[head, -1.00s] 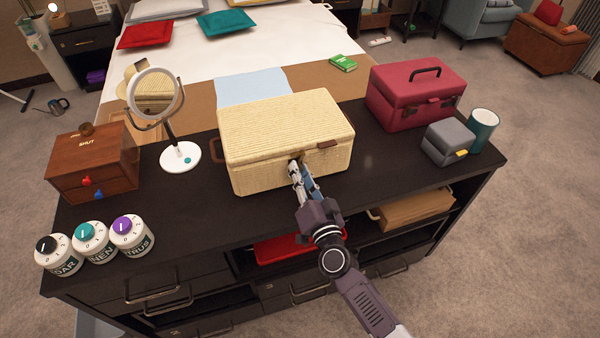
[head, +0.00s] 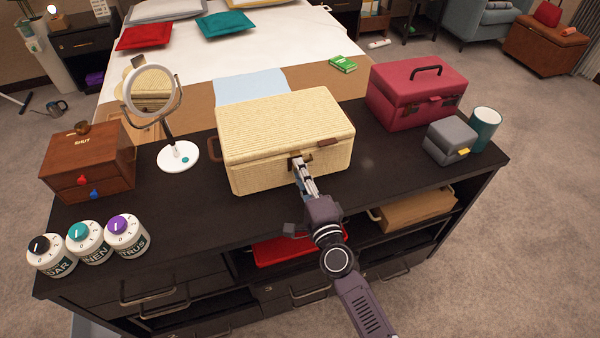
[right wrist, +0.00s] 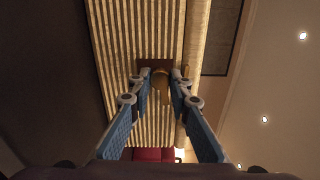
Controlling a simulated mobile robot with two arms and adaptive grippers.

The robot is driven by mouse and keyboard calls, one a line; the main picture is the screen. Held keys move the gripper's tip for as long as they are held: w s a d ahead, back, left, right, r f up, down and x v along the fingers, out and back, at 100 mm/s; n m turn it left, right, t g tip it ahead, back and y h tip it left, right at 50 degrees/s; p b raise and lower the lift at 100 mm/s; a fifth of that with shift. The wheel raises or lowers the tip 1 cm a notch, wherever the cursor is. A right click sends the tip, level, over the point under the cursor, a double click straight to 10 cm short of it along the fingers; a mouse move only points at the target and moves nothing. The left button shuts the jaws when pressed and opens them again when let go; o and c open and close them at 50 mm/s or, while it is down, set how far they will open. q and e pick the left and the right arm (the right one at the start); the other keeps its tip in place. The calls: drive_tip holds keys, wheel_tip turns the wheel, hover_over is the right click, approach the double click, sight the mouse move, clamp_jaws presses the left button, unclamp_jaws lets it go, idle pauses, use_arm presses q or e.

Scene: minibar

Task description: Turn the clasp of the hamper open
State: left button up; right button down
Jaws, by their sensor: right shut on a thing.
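The hamper (head: 275,122), a cream woven box with brown leather parts, stands with its lid down on the dark cabinet top. Its clasp is at the middle of the front face, mostly behind my fingertips in the head view. In the right wrist view the clasp (right wrist: 161,92) is a brass piece on a brown plate (right wrist: 158,65), between my two fingers. My right gripper (head: 299,164) is shut on the clasp, reaching in from the front. The clasp's exact angle is hard to tell. My left gripper is not in view.
A round mirror (head: 152,92) and a wooden box (head: 88,160) stand left, with several knobbed jars in front. A red case (head: 415,95), a grey box (head: 450,142) and a teal cup (head: 485,130) stand right. The cabinet top before the hamper is clear.

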drive_tip(key=shift+m, duration=1.2)
drive_tip(key=c, duration=1.8)
unclamp_jaws()
drive_tip(key=shift+d, duration=0.1)
drive_tip(key=shift+o, duration=0.2)
